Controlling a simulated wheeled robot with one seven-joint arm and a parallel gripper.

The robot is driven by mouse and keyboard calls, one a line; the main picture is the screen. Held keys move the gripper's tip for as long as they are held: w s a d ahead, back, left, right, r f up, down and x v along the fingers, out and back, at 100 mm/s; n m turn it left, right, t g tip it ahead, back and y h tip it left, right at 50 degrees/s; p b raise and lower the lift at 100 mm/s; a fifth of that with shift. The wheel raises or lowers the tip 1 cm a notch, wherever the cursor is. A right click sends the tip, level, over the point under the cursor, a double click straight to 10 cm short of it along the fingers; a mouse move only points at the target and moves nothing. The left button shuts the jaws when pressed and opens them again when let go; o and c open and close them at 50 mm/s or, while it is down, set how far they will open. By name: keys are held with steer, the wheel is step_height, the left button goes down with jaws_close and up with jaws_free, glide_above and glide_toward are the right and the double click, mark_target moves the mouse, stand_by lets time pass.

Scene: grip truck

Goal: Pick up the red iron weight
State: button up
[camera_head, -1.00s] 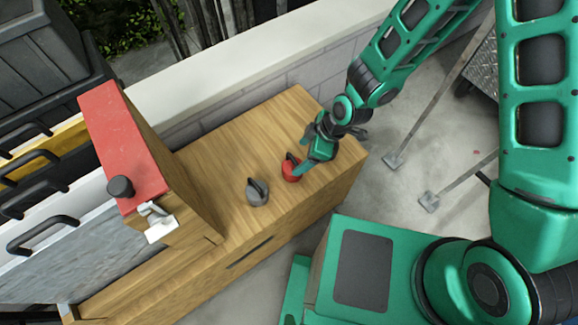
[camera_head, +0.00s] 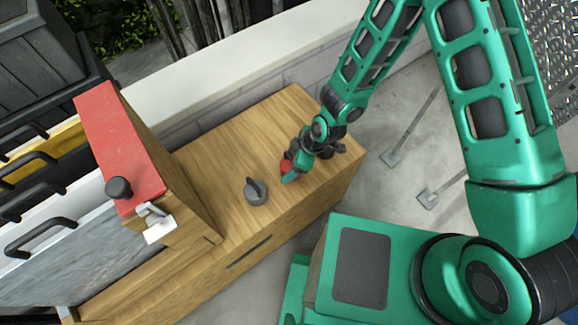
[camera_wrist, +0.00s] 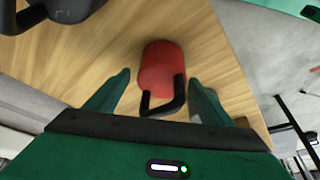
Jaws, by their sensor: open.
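The red iron weight (camera_head: 286,166) stands on the wooden cabinet top, partly hidden by my gripper in the head view. In the wrist view the red weight (camera_wrist: 160,68) shows whole, with its black loop handle (camera_wrist: 165,103) toward my gripper. My gripper (camera_head: 292,172) is right at the weight. In the wrist view my gripper (camera_wrist: 160,88) is open, with one green finger on each side of the weight and a visible gap to each. The handle lies between the fingers. I cannot tell whether anything touches.
A grey iron weight (camera_head: 256,191) stands on the wooden cabinet (camera_head: 235,140), left of the red one. A raised box with a red top (camera_head: 120,145) and a black knob (camera_head: 118,188) stands further left. A low white-topped wall (camera_head: 230,80) runs behind.

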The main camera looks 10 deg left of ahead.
mark_target(289, 156)
steer(key=shift+f, duration=0.1)
steer(key=c, duration=1.9)
steer(key=shift+a, duration=0.1)
jaws_close()
steer(key=shift+r, duration=2.1)
steer(key=s+a+r, duration=0.7)
steer(key=s, duration=0.2)
steer(key=shift+s, duration=0.25)
